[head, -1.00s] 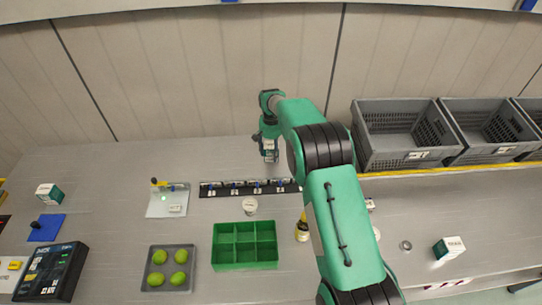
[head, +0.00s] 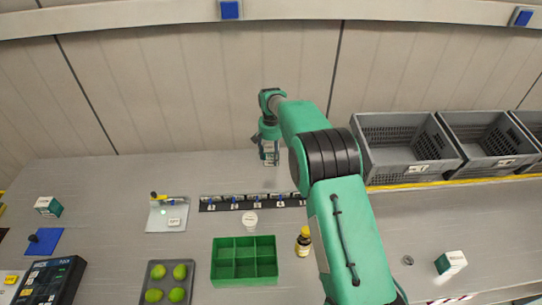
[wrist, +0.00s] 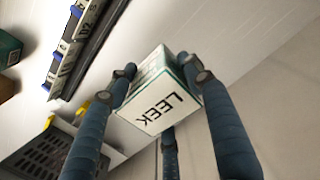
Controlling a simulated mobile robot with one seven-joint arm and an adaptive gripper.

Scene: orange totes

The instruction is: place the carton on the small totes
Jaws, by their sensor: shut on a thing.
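My gripper (head: 268,146) is shut on a white and teal carton (wrist: 160,95) and holds it above the back of the bench. In the wrist view, the carton sits between dark blue fingers, and its white face reads "LEEK". In the head view the carton (head: 269,155) is partly covered by the gripper, and a faint shadow lies below it. Grey mesh-sided totes stand in a row at the back right: one nearest my arm (head: 410,178), one beside it (head: 500,167), and another cut off by the right edge. The visible insides look empty.
A row of small labelled holders (head: 250,202) lies below the gripper. A green divided tray (head: 244,283), a grey tray of green fruit (head: 168,269), a yellow-capped bottle (head: 304,242) and a white box (head: 451,262) stand nearer. A yellow strip (head: 440,183) runs before the totes.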

